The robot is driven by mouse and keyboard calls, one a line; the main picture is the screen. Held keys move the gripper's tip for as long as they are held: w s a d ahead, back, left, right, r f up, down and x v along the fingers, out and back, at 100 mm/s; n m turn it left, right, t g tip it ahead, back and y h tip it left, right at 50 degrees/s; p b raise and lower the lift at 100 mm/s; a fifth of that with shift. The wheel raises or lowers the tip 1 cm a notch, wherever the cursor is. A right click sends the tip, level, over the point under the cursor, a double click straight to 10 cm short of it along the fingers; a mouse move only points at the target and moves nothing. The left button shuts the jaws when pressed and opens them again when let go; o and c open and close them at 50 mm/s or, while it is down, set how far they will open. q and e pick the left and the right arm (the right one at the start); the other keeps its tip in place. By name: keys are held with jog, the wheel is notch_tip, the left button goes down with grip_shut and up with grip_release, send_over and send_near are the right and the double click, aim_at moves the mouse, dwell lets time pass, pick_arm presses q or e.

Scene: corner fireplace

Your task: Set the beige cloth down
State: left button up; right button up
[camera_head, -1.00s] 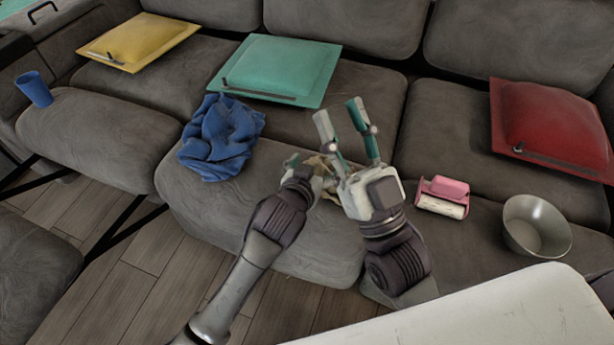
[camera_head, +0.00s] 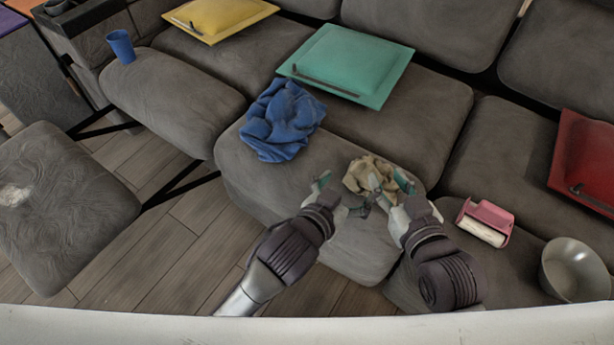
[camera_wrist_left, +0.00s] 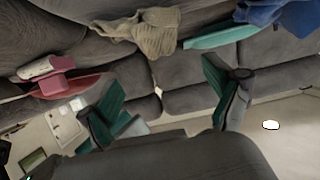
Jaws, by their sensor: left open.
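The beige cloth (camera_head: 366,172) lies crumpled on the grey sofa seat, right of the blue cloth. It also shows in the left wrist view (camera_wrist_left: 150,32), where the scene appears upside down. My left gripper (camera_head: 342,196) is open and empty at the cloth's near left side, apart from it. Its spread fingers show in the wrist view (camera_wrist_left: 165,100) with nothing between them. My right gripper (camera_head: 389,182) has its fingers spread at the cloth's near right edge. One finger overlaps the cloth in the head view; I cannot tell whether it touches.
A crumpled blue cloth (camera_head: 282,120) lies on the same seat. A teal cushion (camera_head: 345,62) is behind. A pink item (camera_head: 486,220) and a metal bowl (camera_head: 574,268) sit at right. A blue cup (camera_head: 121,46) stands far left. Bare seat lies between the cloths.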

pick_arm(q)
jog(key=s+a+r+n+t+y, duration=0.1)
jog(key=a+r+n+y, duration=0.1)
jog(key=a, duration=0.9)
jog(key=s+a+r+n+t+y, duration=0.1)
jog(key=a+r+n+t+y, duration=0.1)
jog(key=a, duration=1)
jog(key=shift+r, duration=0.6)
jog(key=shift+f, duration=0.1)
